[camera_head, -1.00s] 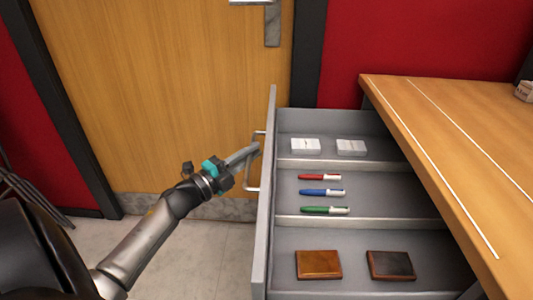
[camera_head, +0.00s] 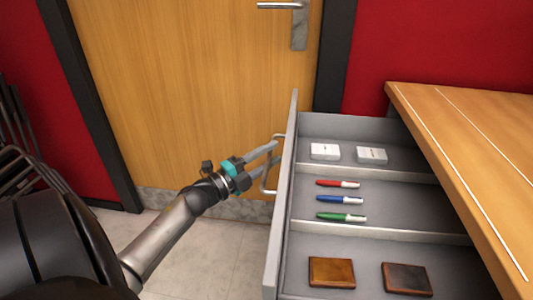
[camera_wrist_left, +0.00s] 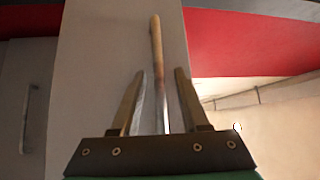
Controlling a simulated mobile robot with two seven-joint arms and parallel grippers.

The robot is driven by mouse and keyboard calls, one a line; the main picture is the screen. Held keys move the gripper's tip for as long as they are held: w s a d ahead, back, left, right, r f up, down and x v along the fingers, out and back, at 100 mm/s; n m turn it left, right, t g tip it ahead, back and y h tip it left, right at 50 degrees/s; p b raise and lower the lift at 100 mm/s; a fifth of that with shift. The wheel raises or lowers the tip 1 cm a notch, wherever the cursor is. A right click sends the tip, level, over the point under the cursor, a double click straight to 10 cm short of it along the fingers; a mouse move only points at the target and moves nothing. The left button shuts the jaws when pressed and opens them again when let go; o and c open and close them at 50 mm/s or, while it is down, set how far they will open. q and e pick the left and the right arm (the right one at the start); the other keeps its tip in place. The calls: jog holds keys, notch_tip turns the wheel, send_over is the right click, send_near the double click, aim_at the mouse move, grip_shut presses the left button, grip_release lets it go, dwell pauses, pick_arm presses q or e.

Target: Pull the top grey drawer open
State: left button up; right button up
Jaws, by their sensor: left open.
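The top grey drawer (camera_head: 283,200) is pulled well out from under the wooden worktop, and its inside shows from above. Its bar handle (camera_head: 264,186) is on the outer left face. My left gripper (camera_head: 276,153) is open at the handle, with its fingers apart. In the left wrist view the handle bar (camera_wrist_left: 157,75) runs between the two open fingers (camera_wrist_left: 158,88), with visible gaps on both sides. My right gripper is not in view.
The drawer holds white boxes (camera_head: 325,151), red, blue and green markers (camera_head: 340,199), and brown wallets (camera_head: 331,271) in separate compartments. The wooden worktop (camera_head: 470,160) is at right. A wooden door (camera_head: 180,90) stands behind. Floor (camera_head: 235,250) is clear left of the drawer.

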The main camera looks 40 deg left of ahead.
pick_arm(q)
jog(key=p+v, duration=0.3)
jog(key=v, duration=1.2)
jog(key=shift+p, duration=0.35)
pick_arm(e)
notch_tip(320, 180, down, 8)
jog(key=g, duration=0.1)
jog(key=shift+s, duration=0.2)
pick_arm(q)
jog(key=shift+s, duration=0.1)
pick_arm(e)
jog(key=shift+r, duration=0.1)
